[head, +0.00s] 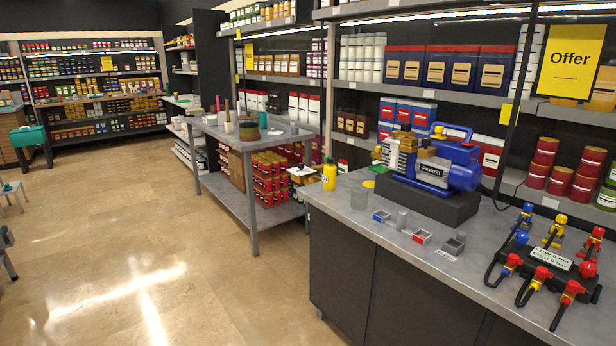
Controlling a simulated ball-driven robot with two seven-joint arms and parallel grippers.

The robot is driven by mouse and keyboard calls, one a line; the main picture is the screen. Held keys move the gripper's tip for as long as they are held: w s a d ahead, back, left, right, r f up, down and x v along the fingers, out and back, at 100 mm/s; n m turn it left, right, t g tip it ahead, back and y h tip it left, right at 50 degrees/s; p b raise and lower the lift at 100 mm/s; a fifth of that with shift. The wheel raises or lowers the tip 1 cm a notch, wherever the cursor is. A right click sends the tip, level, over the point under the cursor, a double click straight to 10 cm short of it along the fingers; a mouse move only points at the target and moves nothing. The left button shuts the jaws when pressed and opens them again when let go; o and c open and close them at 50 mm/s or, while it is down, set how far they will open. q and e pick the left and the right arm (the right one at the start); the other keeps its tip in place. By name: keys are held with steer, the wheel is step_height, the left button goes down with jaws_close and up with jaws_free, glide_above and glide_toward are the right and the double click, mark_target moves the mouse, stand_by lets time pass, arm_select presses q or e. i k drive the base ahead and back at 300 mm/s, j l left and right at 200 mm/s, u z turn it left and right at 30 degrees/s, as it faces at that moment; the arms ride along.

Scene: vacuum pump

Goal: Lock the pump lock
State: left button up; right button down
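The vacuum pump (440,165) is blue with a brass-and-silver end at its left and a blue carrying handle on top. It sits on a dark block (428,202) on the right-hand workbench (384,236). To its right, near the bench's right end, lies a black fixture (546,262) with a white label and several blue, yellow and red-tipped levers. I cannot tell which part is the pump lock, or whether it is locked. Neither of my grippers can be made out in this view.
A second table (220,137) stands further back. Stocked shelves line the walls. The tiled floor (130,240) at left is mostly open.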

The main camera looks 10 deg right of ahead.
mark_target(439, 130)
steer(key=i, duration=1.3)
